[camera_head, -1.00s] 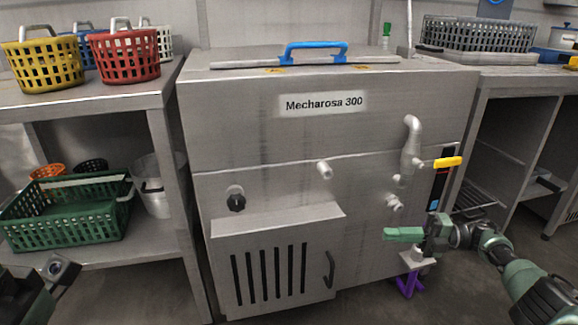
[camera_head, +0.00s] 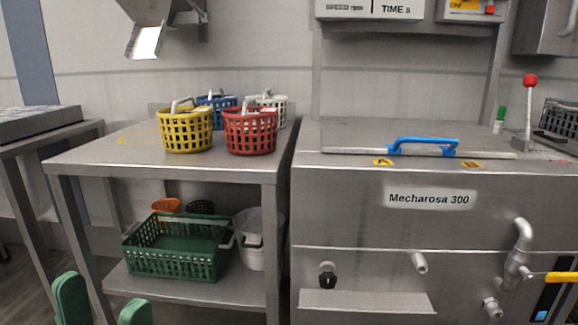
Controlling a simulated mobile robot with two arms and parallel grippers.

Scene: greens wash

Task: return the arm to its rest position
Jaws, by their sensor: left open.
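My left gripper (camera_head: 102,300) shows at the bottom left as two green fingers standing apart, with nothing between them. It is in front of the lower part of the steel shelf table (camera_head: 110,168) and looks clear of it, though the exact gap is hard to tell. The rest of my left arm is below the picture. My right gripper and arm are out of view.
Yellow (camera_head: 185,133), red (camera_head: 250,133), blue (camera_head: 205,100) and white (camera_head: 277,107) baskets stand on the table. A green crate (camera_head: 170,262) and a white bucket (camera_head: 247,255) sit on its lower shelf. The steel Mecharosa 300 washer (camera_head: 365,226) stands to the right.

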